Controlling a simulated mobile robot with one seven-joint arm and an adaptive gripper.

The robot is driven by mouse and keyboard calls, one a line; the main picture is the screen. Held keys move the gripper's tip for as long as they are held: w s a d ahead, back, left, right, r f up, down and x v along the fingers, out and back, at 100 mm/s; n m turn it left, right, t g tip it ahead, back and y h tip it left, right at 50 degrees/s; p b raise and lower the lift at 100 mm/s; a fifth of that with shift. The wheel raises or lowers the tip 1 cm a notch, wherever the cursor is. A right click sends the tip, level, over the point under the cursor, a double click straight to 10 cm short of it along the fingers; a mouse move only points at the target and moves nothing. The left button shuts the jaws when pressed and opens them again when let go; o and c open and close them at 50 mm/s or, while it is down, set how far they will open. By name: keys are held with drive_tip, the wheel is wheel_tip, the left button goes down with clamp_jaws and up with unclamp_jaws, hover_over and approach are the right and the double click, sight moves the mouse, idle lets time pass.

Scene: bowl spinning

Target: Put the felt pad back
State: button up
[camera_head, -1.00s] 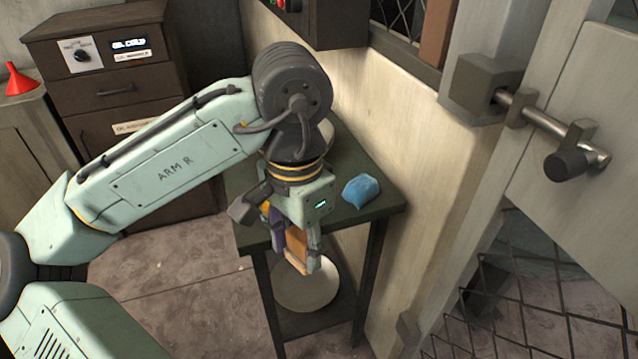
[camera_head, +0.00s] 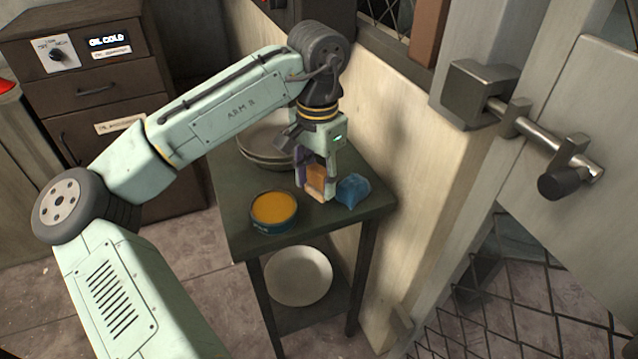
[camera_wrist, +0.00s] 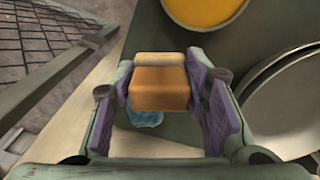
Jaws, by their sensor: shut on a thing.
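The felt pad is an orange-brown block with a paler end; I take it to be the block (camera_head: 317,181) in my gripper. My gripper (camera_head: 316,188) points down over the right part of the small dark table (camera_head: 235,222), shut on the block. In the wrist view the block (camera_wrist: 160,86) sits between the two purple-lined fingers (camera_wrist: 163,95). I cannot tell whether its lower end touches the table. A blue lump (camera_head: 353,190) lies on the table just right of the gripper. It is mostly hidden behind the block in the wrist view (camera_wrist: 145,117).
A round tin with yellow-orange contents (camera_head: 273,211) stands at the table's front left. Stacked bowls (camera_head: 262,140) stand at the back, partly behind my arm. A white dish (camera_head: 298,276) is on the lower shelf. A wall (camera_head: 400,170) rises close on the right.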

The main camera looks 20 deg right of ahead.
sight(319, 190)
drive_tip(key=f, duration=0.1)
drive_tip(key=f+p, duration=0.1)
drive_tip(key=shift+w+d+f, duration=0.25)
drive_tip(key=shift+w+f, duration=0.1)
drive_tip(key=shift+f, duration=0.5)
drive_tip(key=shift+f, duration=0.2)
drive_tip(key=o, duration=1.2)
wheel_tip(319, 190, up, 12)
drive_tip(key=shift+r+b, duration=0.25)
drive_tip(key=shift+b, duration=0.2)
